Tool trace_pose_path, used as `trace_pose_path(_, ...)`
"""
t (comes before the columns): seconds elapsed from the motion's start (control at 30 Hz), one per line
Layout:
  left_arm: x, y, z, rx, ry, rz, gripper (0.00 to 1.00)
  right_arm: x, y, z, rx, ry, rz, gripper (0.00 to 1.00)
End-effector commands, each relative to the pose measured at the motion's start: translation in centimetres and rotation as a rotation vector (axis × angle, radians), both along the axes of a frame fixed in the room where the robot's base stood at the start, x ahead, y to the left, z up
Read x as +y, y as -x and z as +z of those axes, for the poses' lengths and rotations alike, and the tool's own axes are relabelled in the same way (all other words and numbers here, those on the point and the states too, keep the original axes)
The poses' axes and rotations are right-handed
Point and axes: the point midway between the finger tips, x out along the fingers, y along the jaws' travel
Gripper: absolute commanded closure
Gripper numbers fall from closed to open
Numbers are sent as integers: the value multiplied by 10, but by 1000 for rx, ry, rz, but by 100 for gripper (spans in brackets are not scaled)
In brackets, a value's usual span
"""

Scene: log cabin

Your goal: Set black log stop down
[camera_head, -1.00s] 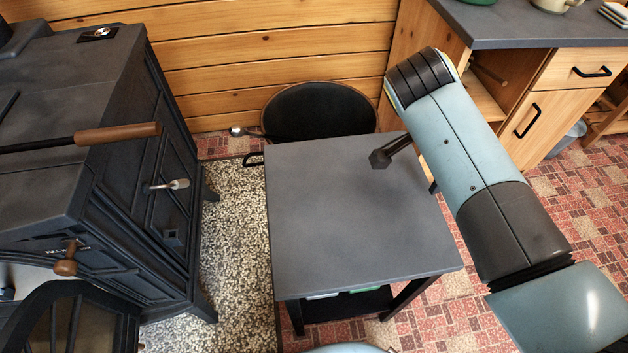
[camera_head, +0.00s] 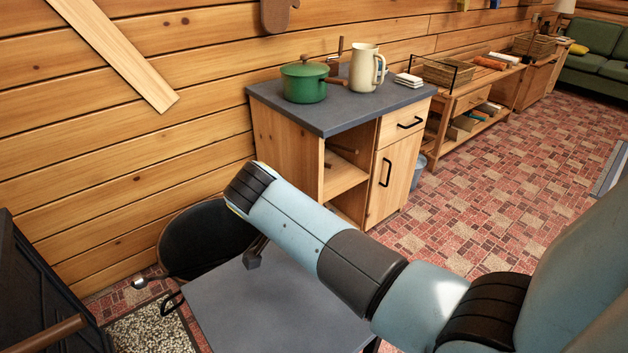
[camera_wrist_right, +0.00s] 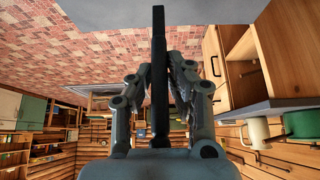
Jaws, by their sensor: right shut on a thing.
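The black log stop is a dark bar (camera_wrist_right: 159,40) in the right wrist view, standing upright in the picture between my fingers. My right gripper (camera_wrist_right: 161,72) is shut on it, with a finger on each side. In the head view a dark block-like end of the stop (camera_head: 254,254) shows just past my right forearm, over the far part of the grey side table (camera_head: 270,310). The forearm hides the gripper there. I cannot tell whether the stop touches the tabletop. My left gripper is not in view.
The tabletop is otherwise bare where it shows. A black round-topped bucket or pan (camera_head: 205,238) stands behind it by the log wall. A wooden cabinet (camera_head: 285,150) with a green pot (camera_head: 304,82) and cream pitcher (camera_head: 366,68) stands beyond. A dark stove (camera_head: 40,290) is at left.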

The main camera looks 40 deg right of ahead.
Motion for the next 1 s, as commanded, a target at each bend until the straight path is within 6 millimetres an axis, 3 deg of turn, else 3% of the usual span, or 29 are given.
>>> trace_pose_path(0.17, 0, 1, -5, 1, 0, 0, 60, -4, -12, -9, -1, 2, 1, 100)
trace_pose_path(0.43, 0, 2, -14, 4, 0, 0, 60, -4, -12, -45, 0, 2, 0, 100)
trace_pose_path(0.83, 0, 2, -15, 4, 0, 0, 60, -3, -12, -49, -1, 2, 1, 100)
trace_pose_path(0.87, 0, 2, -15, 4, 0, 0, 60, -3, -12, -49, -1, 1, 1, 80)
trace_pose_path(1.0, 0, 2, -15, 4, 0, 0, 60, -3, -12, -49, -1, 1, 1, 62)
